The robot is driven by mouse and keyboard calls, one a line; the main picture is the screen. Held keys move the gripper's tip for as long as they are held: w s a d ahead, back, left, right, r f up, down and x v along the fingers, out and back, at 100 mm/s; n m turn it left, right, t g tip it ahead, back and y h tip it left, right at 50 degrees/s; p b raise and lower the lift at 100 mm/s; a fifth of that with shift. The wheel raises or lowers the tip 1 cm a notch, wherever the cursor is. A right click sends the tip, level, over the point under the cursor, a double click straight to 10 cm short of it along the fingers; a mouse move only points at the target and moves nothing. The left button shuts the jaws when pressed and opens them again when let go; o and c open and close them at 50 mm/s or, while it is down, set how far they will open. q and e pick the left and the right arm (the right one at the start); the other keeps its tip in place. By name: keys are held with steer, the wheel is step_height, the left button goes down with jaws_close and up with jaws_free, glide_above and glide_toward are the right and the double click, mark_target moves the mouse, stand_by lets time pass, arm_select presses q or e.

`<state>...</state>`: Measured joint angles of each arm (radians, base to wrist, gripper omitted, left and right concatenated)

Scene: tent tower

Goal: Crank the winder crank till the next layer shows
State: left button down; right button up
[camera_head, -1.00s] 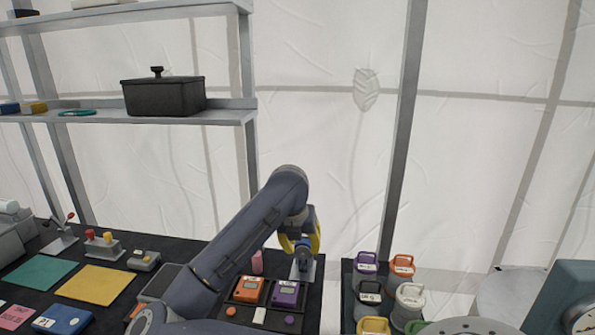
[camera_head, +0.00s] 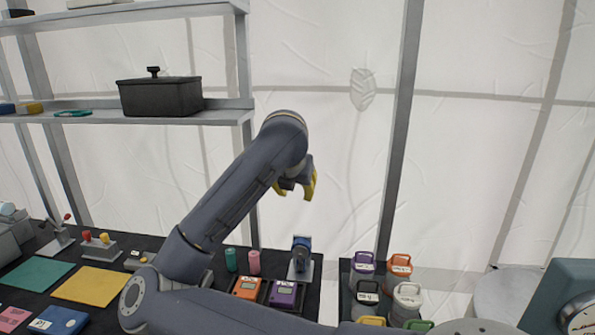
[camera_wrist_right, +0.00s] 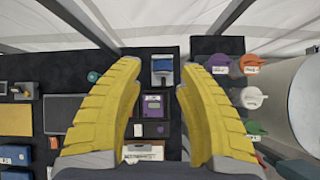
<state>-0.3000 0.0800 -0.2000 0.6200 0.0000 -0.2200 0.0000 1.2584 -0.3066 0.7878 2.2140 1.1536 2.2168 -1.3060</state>
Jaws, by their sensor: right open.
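The winder (camera_head: 301,256), a small dark blue and black device on a grey stand, is at the back edge of the black table in the head view. It also shows in the right wrist view (camera_wrist_right: 162,70), between the fingers and beyond them. Its crank handle is too small to make out clearly, and I cannot tell which layer shows. My right gripper (camera_head: 297,188) is raised above the winder, apart from it. Its yellow fingers are spread, with nothing between them; they also show in the right wrist view (camera_wrist_right: 159,66). My left gripper is out of view.
Orange (camera_head: 247,287) and purple (camera_head: 283,294) boxes stand in front of the winder, with green (camera_head: 231,260) and pink (camera_head: 254,262) cylinders to its left. Lidded jars (camera_head: 407,298) stand to the right. A shelf (camera_head: 190,114) holds a black pot (camera_head: 161,96) at upper left.

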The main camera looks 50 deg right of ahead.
steer(key=shift+t+h, duration=0.5)
steer(key=shift+t, duration=0.2)
steer(key=shift+w+d+r, duration=0.1)
steer(key=shift+w+r, duration=0.05)
steer(key=shift+r, duration=0.65)
steer(key=shift+w+d+r, duration=0.1)
steer(key=shift+w+r, duration=0.1)
steer(key=shift+r, duration=0.55)
steer(key=shift+w+d+r, duration=0.1)
steer(key=shift+w+r, duration=0.05)
steer(key=shift+r, duration=0.65)
